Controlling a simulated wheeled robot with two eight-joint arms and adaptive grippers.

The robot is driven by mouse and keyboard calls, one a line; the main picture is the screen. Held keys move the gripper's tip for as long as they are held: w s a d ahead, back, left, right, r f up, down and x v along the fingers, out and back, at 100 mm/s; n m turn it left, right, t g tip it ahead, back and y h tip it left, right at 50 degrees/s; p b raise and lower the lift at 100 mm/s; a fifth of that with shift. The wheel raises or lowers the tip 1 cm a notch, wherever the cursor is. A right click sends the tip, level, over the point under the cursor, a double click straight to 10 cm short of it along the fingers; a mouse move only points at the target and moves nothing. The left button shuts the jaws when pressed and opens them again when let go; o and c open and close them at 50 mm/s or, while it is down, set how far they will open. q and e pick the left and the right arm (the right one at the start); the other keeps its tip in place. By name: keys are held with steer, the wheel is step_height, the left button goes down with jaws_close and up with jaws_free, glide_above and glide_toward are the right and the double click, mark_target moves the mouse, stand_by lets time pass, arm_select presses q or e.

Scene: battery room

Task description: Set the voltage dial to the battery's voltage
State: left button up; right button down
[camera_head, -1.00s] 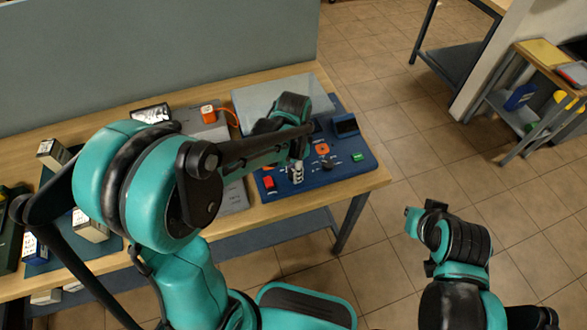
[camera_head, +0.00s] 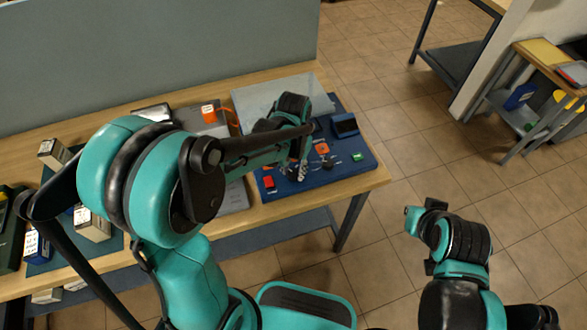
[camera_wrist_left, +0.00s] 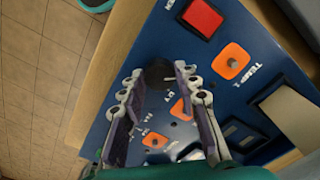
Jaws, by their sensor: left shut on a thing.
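The blue control panel (camera_head: 340,175) lies on the bench's right end. My left gripper (camera_head: 299,174) reaches down to its front part, beside a red button (camera_head: 269,182). In the left wrist view a black round dial (camera_wrist_left: 158,74) lies between the two fingertips of my left gripper (camera_wrist_left: 160,70), which is shut on it. White voltage marks sit by the dial; most are too small to read. Several box-shaped batteries (camera_head: 92,224) stand at the bench's left, partly behind my arm. My right gripper (camera_head: 424,212) is over the floor, apart from everything; its fingers are unclear.
The panel also has a second black knob (camera_head: 327,162), a green button (camera_head: 358,156) and a dark display (camera_head: 344,125). An orange plug (camera_head: 208,114) with a cable is to the left.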

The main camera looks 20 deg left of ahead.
mark_target(293, 173)
stand_by(0.4)
arm_select(q)
steer(key=o, duration=1.2)
steer(key=shift+c, duration=0.2)
steer(key=shift+r, duration=0.15)
step_height(293, 173, up, 12)
steer(key=shift+s, duration=0.1)
steer(key=s+a+n+t, duration=0.1)
steer(key=s+a+t, duration=0.1)
steer(key=s, duration=0.3)
steer(key=s+a+f+n+t, duration=0.1)
steer(key=s+a+t, duration=0.1)
steer(key=s+t, duration=0.3)
steer(key=shift+s+a+f, duration=0.25)
steer(key=shift+a, duration=0.15)
